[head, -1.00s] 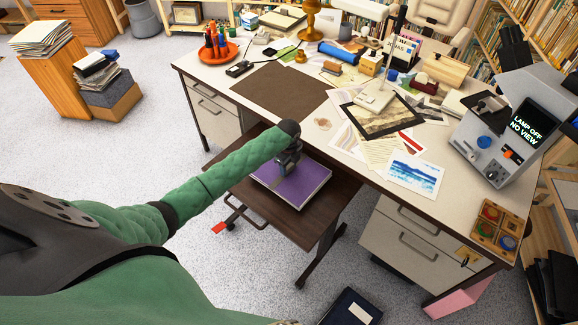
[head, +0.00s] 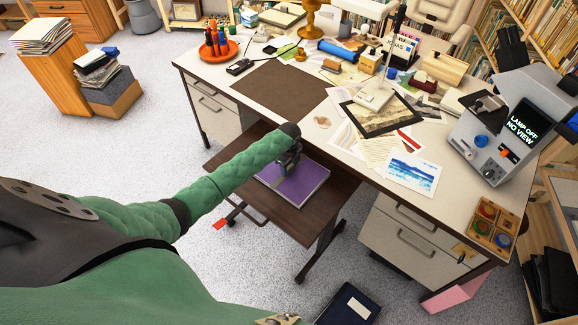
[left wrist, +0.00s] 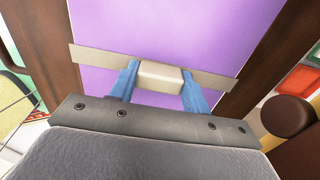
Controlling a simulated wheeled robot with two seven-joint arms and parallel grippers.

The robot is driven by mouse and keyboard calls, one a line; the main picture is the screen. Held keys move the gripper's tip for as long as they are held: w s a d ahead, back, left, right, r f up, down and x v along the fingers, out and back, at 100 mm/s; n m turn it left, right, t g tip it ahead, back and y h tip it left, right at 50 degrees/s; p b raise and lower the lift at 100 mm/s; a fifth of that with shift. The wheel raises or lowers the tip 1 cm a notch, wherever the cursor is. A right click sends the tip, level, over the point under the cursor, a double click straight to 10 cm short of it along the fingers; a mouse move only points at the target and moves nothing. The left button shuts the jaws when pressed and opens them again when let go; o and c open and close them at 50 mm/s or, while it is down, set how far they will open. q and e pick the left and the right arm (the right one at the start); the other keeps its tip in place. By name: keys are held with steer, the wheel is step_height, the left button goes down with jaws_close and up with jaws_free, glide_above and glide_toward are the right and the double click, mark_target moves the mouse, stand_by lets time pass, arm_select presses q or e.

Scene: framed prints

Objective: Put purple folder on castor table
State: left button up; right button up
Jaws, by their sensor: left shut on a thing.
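The purple folder (head: 306,186) lies flat over the dark brown top of the castor table (head: 292,226), inside its edges in the head view. Whether it fully rests on the top cannot be told. My left gripper (head: 287,168) is above the folder's left end. In the left wrist view, my left gripper (left wrist: 160,80) has its blue fingers shut on a pale block on the beige strip across the purple folder (left wrist: 165,32). The arm hides part of the folder in the head view. My right gripper is not in view.
A cluttered desk (head: 265,90) stands close behind the castor table, its top higher. A dark blue binder (head: 349,306) is on the floor in front. A grey projector-like device (head: 500,135) stands at the desk's right.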

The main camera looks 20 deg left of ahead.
arm_select(q)
steer(key=o, duration=1.3)
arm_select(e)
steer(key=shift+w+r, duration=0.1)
arm_select(q)
steer(key=shift+o, duration=0.2)
steer(key=shift+r, duration=0.35)
step_height(320, 180, up, 12)
steer(key=b, duration=0.2)
steer(key=shift+f+b, duration=0.25)
steer(key=shift+b, duration=0.15)
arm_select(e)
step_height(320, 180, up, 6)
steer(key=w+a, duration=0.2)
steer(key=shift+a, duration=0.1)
